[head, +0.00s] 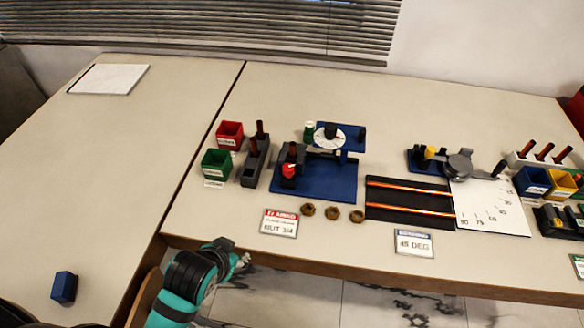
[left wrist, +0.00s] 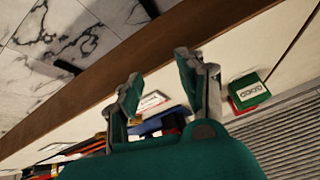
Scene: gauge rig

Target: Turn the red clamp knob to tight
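The red clamp knob (head: 289,170) sits at the left end of a blue rig base (head: 325,182), by a dark upright block. The rig also carries a white round dial (head: 329,136) on a blue stand. The angle of the knob is too small to read. My left gripper (head: 242,262) is in front of the table's front edge, below and left of the rig, apart from the knob. In the left wrist view my left gripper (left wrist: 158,85) has its fingers spread, with nothing between them. The knob cannot be made out there. My right gripper is not in view.
A red bin (head: 229,130), a green bin (head: 215,158) and a grey peg block (head: 254,168) stand left of the rig. A red-edged sign (head: 279,223) and three brass nuts (head: 331,213) lie in front. Copper rods, a protractor sheet and more bins fill the right. The left table is mostly clear.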

